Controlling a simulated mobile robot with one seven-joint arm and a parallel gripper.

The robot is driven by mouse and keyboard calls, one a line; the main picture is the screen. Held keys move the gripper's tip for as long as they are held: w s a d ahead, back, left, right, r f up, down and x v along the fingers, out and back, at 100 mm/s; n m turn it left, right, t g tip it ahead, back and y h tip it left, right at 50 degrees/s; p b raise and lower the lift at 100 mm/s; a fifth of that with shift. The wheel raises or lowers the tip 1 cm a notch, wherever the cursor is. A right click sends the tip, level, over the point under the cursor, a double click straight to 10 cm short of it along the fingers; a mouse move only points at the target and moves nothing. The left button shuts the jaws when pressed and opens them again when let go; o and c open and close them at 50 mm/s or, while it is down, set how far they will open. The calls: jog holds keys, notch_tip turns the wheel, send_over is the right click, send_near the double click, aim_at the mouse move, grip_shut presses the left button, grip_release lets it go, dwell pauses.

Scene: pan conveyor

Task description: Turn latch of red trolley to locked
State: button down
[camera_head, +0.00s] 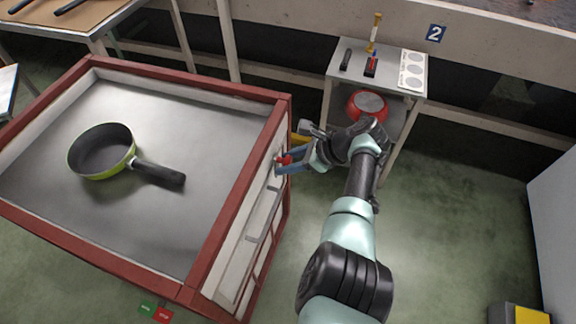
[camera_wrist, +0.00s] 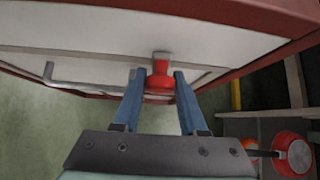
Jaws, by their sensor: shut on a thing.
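The red trolley (camera_head: 192,82) has a red frame, a grey top and pale side panels. Its latch (camera_wrist: 161,80), a red handle on a small pale mount, is on the side panel facing my gripper. In the head view only a bit of the latch (camera_head: 285,159) shows between the fingers. My gripper (camera_wrist: 156,78), with blue fingers, is shut on the latch, one finger on each side. In the head view my gripper (camera_head: 283,163) reaches the trolley's right side from the right. I cannot tell from these views whether the latch is locked.
A green-rimmed frying pan (camera_head: 103,152) lies on the trolley top. A grey bar handle (camera_head: 263,212) is on the same side panel. A small side stand (camera_head: 385,70) with a red pan (camera_head: 367,103) on its lower shelf is behind my arm.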

jog(key=shift+g+b, duration=0.3)
jog(key=shift+b, duration=0.15)
jog(key=shift+c, duration=2.3)
grip_release()
jog(key=p+v, duration=0.5)
jog(key=v, duration=0.8)
jog(key=shift+d+f, duration=0.1)
jog(key=shift+f, duration=0.05)
